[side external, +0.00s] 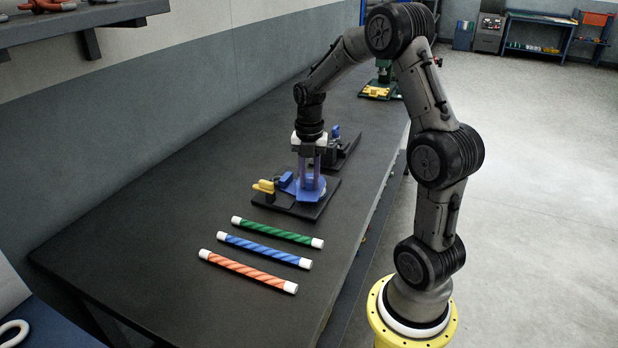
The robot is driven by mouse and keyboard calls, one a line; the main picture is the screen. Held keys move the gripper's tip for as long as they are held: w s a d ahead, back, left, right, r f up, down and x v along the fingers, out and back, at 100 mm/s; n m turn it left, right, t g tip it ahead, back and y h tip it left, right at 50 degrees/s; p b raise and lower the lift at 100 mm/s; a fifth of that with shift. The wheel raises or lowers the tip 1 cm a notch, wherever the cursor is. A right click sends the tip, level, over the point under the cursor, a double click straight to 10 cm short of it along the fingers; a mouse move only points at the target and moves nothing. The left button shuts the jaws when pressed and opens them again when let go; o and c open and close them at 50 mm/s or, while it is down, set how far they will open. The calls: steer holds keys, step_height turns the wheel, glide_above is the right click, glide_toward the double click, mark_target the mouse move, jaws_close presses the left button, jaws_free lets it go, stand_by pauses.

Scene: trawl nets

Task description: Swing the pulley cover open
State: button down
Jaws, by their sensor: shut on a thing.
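The blue, many-sided pulley cover (303,194) lies on a dark base plate (313,211) on the bench. My gripper (310,178) points straight down over the cover from above. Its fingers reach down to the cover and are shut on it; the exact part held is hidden. The cover looks about flat, but its hinge cannot be made out. A small blue part (285,180) and a yellow clamp-like part (265,187) sit at the left of the same base.
Three striped rods, green (277,233), blue (264,250) and orange (248,271), lie in front of the base. Another dark fixture (338,149) stands close behind my gripper. A green and yellow device (381,82) is farther back. The bench's (135,215) left side is clear.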

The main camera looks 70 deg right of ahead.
mark_target(310, 180)
steer(key=shift+r, duration=0.1)
steer(key=c, duration=0.7)
jaws_free()
step_height(310, 180, up, 14)
steer(key=shift+f, duration=0.1)
